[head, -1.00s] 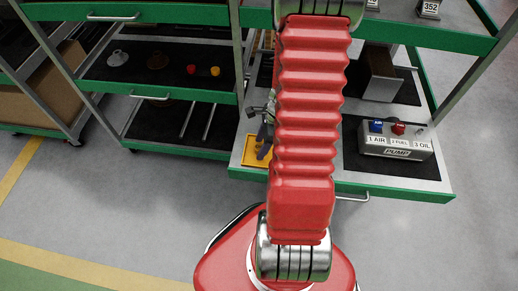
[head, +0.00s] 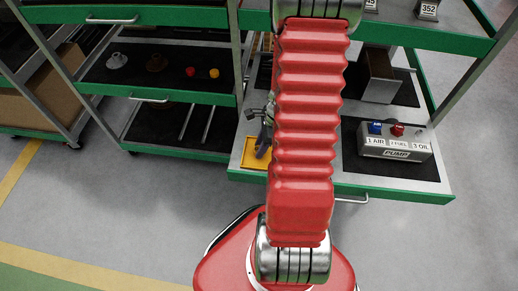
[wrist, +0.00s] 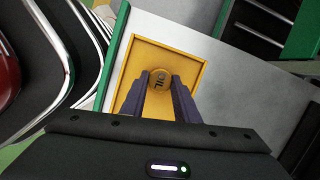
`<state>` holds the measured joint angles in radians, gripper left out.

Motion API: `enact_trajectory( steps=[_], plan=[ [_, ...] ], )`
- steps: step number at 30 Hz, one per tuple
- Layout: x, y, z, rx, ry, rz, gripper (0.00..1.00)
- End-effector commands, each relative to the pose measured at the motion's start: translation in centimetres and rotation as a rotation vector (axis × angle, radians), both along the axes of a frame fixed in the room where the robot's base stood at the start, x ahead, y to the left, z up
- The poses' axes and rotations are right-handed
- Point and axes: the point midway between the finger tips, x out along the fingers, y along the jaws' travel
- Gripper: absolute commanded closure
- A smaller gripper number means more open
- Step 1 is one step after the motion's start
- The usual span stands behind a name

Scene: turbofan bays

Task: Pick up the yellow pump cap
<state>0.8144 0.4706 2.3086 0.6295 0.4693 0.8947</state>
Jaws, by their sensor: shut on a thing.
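The yellow pump cap (wrist: 160,78) has dark lettering on top that seems to read OIL. In the wrist view it sits between the fingertips of my gripper (wrist: 160,84), which is shut on it. The yellow tray (wrist: 190,60) lies behind and below the cap; I cannot tell how far the cap is above it. In the head view my gripper (head: 263,147) is over the tray (head: 248,158), partly hidden by my red arm, and the cap cannot be made out there.
The grey pump box (head: 398,150), labelled 1 AIR, 2 FUEL, 3 OIL, stands to the right with a blue cap (head: 376,127) and a red cap (head: 397,130) on top.

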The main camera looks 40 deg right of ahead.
Motion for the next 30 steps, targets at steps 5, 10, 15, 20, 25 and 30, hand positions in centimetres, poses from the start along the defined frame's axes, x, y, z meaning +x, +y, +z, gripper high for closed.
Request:
enact_trajectory(
  steps=[5, 10, 15, 20, 25, 30],
  plan=[
    [0.1, 0.0, 0.7, -0.001, -0.002, -0.001, 0.93],
    [0.1, -0.1, 2.4, -0.003, -0.003, 0.000, 0.93],
    [0.1, -0.1, 4.8, -0.003, -0.004, 0.000, 0.93],
    [0.1, -0.1, 7.2, -0.003, -0.004, 0.000, 0.93],
    [0.1, -0.1, 9.1, -0.001, -0.002, 0.000, 0.93],
    [0.0, 0.0, 9.9, -0.001, -0.001, 0.000, 0.93]
  ],
)
